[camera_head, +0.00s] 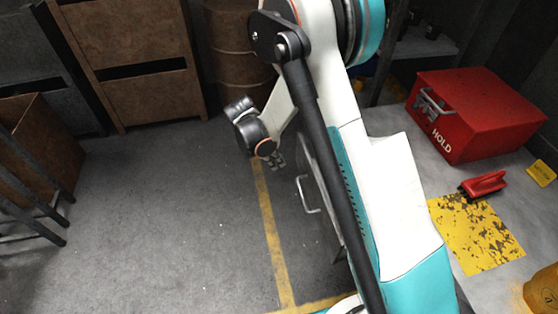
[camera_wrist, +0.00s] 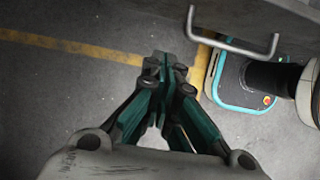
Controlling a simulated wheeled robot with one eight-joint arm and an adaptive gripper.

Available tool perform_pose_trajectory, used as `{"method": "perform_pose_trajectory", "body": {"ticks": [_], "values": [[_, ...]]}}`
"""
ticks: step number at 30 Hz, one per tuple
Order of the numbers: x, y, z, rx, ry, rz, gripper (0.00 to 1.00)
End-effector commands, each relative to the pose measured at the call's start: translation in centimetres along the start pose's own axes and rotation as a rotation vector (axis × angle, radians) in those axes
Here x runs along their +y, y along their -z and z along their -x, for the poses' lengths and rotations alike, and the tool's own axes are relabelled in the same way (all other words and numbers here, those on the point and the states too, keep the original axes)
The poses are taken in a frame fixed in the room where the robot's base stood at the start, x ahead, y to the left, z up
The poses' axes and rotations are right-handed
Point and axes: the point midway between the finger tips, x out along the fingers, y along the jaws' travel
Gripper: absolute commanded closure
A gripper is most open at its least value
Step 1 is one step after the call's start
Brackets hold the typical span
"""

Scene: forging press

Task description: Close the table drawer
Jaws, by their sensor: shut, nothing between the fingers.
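The drawer's grey front (camera_head: 326,190) shows beside my arm in the head view, partly hidden by it. A pale bar handle (camera_head: 308,196) stands out from that front toward the left. The same handle (camera_wrist: 234,48) shows at the upper right of the wrist view, with part of the grey drawer front (camera_wrist: 270,22) behind it. My gripper (camera_wrist: 168,66) is shut and empty, to the left of the handle and apart from it in the wrist view. In the head view my gripper (camera_head: 277,158) is small, just above and left of the handle. How far the drawer stands out is hidden.
The grey table top (camera_head: 415,165) carries a red HOLD box (camera_head: 478,112), a red-handled tool (camera_head: 484,185) and a worn yellow patch (camera_head: 475,232). Rusty cabinets (camera_head: 140,60) and a barrel (camera_head: 240,55) stand behind. The floor to the left is clear.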

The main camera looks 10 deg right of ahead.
Motion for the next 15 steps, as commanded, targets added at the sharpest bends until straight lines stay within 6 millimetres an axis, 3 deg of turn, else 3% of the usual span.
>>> {"method": "perform_pose_trajectory", "body": {"ticks": [9, 11, 15], "values": [[0.1, 0.1, -6.7, 0.0, -0.001, -0.002, 1.0], [0.1, 0.1, -7.7, 0.0, -0.001, -0.002, 1.0], [0.0, -2.0, -8.4, 0.0, 0.001, -0.004, 1.0]]}}
